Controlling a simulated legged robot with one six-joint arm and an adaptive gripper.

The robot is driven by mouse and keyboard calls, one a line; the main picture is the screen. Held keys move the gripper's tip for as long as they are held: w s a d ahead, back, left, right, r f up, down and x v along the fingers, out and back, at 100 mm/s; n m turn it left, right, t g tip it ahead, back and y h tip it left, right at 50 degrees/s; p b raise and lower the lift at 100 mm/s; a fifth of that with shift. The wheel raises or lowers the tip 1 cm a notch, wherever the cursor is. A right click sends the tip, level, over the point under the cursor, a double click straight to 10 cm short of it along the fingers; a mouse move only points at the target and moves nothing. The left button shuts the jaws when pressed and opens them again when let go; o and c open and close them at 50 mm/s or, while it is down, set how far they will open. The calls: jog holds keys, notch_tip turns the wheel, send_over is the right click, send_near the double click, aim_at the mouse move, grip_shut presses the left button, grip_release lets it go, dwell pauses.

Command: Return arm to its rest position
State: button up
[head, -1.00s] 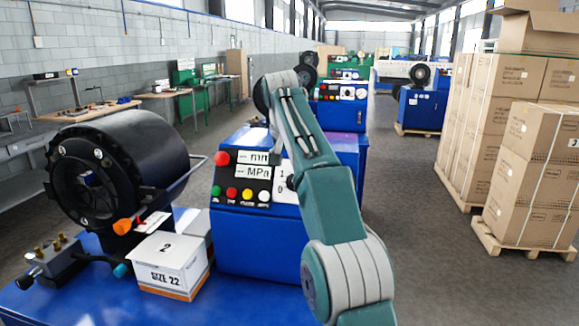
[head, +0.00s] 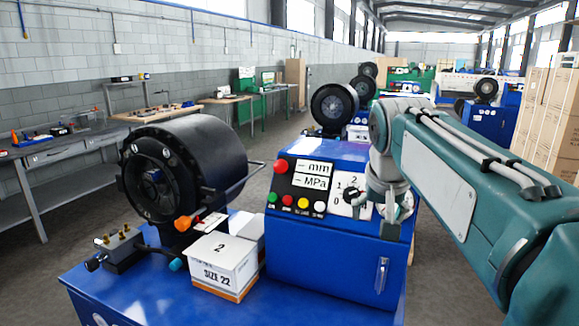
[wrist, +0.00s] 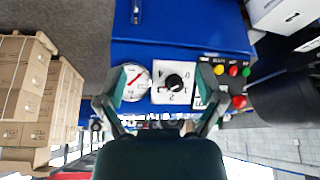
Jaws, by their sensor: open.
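My arm comes in from the right edge of the head view, with its forearm large and close. My gripper (head: 390,208) hangs at the forearm's end, in front of the right part of the blue control cabinet (head: 335,256). In the wrist view my gripper (wrist: 160,100) is open, its two green fingers apart with nothing held. The black rotary knob (wrist: 174,82) on its white plate shows between the fingers, beyond them. A gauge (wrist: 135,83) sits beside it, partly behind one finger. In the head view the knob (head: 352,196) is left of the gripper.
A black crimper head (head: 190,165) and a box marked SIZE 22 (head: 223,264) stand on the blue bench (head: 130,290). Stacked cartons (head: 540,120) are at the far right. Workbenches line the left wall, with floor aisle between.

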jog(key=s+f+n, duration=0.1)
jog(key=s+f, duration=1.6)
jog(key=s, duration=0.4)
jog(key=shift+n+t+y, duration=0.3)
jog(key=shift+n+y, duration=0.1)
